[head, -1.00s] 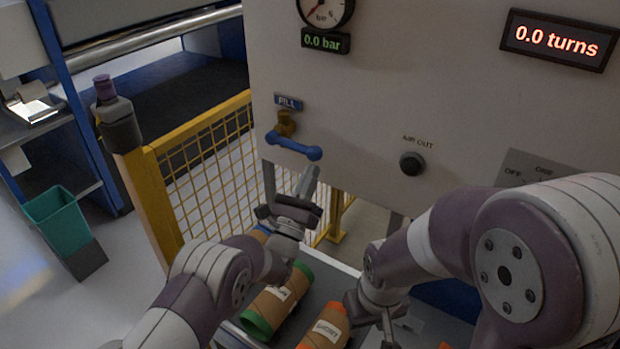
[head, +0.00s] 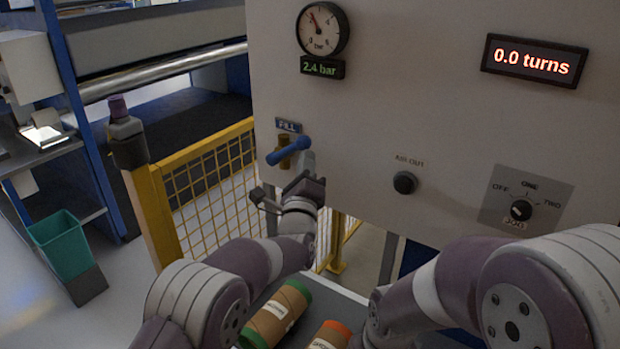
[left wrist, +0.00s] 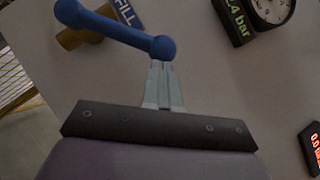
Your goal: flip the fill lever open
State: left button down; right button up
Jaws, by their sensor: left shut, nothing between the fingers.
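The blue fill lever (head: 288,152) sits on a brass valve (head: 284,160) under the FILL label (head: 288,126) on the pale panel. It slopes up to the right in the head view. My left gripper (head: 307,160) is shut and empty, its fingertips at the lever's right end, just below it. In the left wrist view the shut fingers (left wrist: 163,72) point at the round end of the blue lever (left wrist: 120,30) and appear to touch it or nearly so. The pressure gauge (head: 323,30) has a readout (head: 321,67) of 2.4 bar. My right gripper is out of the picture.
A yellow mesh fence (head: 208,180) stands left.

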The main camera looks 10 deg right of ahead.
pick_arm(q)
jog(key=w+a+r+n+g+y+p, duration=0.3)
jog(key=w+a+r+n+g+p, duration=0.2)
jog(key=p, duration=1)
notch_tip(320, 180, up, 3)
jog(key=w+n, duration=0.1)
jog(key=n, duration=0.4)
jog(key=shift+a+n, duration=0.3)
jog(key=shift+a, duration=0.1)
jog(key=shift+r, duration=0.1)
